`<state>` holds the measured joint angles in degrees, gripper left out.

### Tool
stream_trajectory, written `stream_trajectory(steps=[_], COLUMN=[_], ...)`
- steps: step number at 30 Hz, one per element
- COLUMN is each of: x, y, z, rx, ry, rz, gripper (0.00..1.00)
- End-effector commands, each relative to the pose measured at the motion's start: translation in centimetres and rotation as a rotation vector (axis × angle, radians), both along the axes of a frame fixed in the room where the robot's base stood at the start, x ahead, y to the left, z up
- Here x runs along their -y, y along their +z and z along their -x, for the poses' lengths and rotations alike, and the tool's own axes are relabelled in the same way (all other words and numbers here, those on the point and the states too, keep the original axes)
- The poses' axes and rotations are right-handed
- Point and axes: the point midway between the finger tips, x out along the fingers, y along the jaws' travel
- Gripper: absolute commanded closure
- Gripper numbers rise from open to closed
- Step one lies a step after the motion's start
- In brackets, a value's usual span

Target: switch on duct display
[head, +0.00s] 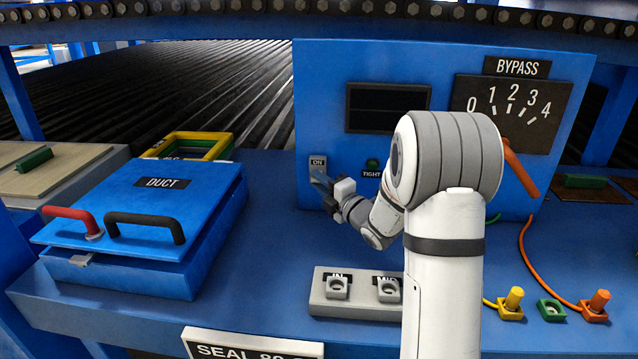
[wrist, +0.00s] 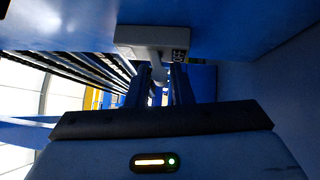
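The display (head: 388,108) on the blue panel is dark. The switch plate (head: 318,163) marked ON is on the panel's left side, below and left of the display. In the wrist view the switch (wrist: 152,40) is a grey block with a pale lever (wrist: 158,72) sticking out. My gripper (head: 322,180) is at the switch and hides its lower part in the head view. In the wrist view my gripper (wrist: 160,82) has its two dark fingers apart, with the lever's end in line with the gap. I cannot tell whether they touch it.
The blue DUCT box (head: 200,185), with a red and a black handle, stands at left. A grey block (head: 350,308) with two rings sits in front. A BYPASS dial (head: 510,130) with an orange lever (head: 520,172) is at right. Coloured plugs (head: 513,300) and cables lie at front right.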

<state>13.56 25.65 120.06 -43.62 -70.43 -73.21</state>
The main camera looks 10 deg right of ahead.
Motion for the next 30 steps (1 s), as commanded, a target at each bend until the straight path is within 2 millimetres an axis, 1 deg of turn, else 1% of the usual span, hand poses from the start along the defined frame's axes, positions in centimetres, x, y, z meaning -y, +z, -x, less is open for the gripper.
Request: stream_trajectory(steps=[1, 7, 14, 21, 23, 30], x=[0.0, 0.0, 0.0, -0.1, -0.1, -0.1], y=[0.0, 0.0, 0.1, 1.0, 1.0, 0.8], z=[0.0, 0.0, 0.0, 0.1, 0.2, 0.2], rx=[0.000, -0.001, -0.016, -0.174, -0.203, -0.232], ry=[0.000, 0.000, 0.001, 0.002, 0.002, 0.000], rz=[0.000, 0.000, -0.003, -0.054, -0.064, -0.074], gripper=[0.84, 1.00, 1.00, 1.00, 1.00, 1.00])
